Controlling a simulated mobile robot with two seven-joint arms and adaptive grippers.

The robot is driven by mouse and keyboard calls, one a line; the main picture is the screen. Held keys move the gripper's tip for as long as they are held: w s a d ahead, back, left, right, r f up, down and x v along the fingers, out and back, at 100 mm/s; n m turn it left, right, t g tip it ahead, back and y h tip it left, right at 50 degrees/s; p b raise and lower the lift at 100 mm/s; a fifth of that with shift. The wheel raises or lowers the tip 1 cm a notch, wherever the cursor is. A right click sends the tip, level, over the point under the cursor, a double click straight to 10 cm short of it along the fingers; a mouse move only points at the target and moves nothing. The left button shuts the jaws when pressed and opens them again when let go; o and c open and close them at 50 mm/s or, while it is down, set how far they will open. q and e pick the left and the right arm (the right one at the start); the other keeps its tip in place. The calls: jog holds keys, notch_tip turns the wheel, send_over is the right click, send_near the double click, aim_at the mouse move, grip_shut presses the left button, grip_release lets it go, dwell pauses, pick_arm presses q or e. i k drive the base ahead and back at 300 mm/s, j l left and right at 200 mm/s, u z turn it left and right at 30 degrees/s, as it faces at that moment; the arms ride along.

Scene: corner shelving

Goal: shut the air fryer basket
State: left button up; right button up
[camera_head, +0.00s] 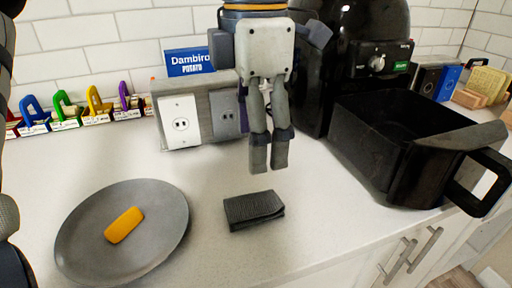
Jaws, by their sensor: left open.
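The black air fryer (350,50) stands on the counter at the back, right of centre. Its basket (405,150) is pulled out toward the front right, with its open top showing an empty-looking inside and its handle (480,182) pointing right and forward. My left gripper (269,168) hangs with its fingers down in the middle, left of the basket and apart from it. It is open, with a small gap between the fingers, and holds nothing. It covers part of the fryer's left side. My right gripper is not in view.
A grey plate (75,225) with a yellow block (124,225) lies at the front left. A dark folded wallet-like item (253,210) lies below my gripper. An outlet box (181,122) and coloured letter stands (68,108) line the back. Cabinet handles (425,248) show below the counter edge.

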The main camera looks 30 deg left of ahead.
aim_at(420, 152)
jog(key=k+l, duration=0.75)
jog(key=k, duration=0.1)
